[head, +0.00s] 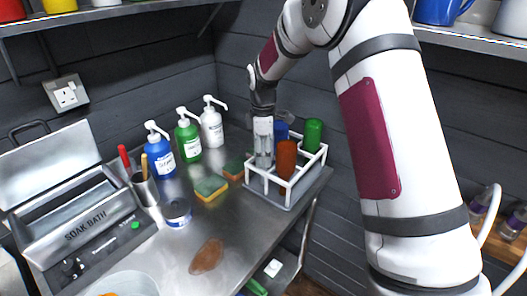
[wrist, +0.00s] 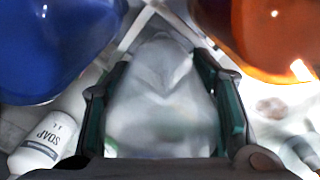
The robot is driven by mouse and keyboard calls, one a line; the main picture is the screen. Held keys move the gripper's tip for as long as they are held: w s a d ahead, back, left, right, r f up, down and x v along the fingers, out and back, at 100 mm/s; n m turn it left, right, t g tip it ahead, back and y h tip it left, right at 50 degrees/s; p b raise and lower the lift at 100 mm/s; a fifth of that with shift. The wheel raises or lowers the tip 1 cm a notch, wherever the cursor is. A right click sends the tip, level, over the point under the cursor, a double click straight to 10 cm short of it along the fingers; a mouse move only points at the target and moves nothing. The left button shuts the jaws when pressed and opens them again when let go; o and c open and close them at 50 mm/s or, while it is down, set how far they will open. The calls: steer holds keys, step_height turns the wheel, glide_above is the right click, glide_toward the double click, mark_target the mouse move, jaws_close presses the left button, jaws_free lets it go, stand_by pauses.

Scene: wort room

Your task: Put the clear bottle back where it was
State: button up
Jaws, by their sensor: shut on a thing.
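The clear bottle (wrist: 160,105) is between the two dark green-padded fingers of my gripper (wrist: 162,118) in the wrist view, and the gripper is shut on it. In the head view my gripper (head: 263,148) points down at the left side of the white bottle rack (head: 285,203). The bottle is hard to make out there, so I cannot tell whether it rests on the rack floor. The rack also holds a blue bottle (head: 281,131), a green bottle (head: 313,134) and an orange-brown bottle (head: 286,160). The blue and orange ones flank the clear bottle closely in the wrist view.
Blue, green and white pump bottles (head: 212,124) stand along the wall. Two sponges (head: 211,187), a tin (head: 177,212) and a cup of tools (head: 145,188) are left of the rack. A soak bath (head: 85,232) is at far left.

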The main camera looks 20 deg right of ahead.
steer(key=shift+f, duration=0.1)
steer(key=o, duration=1.1)
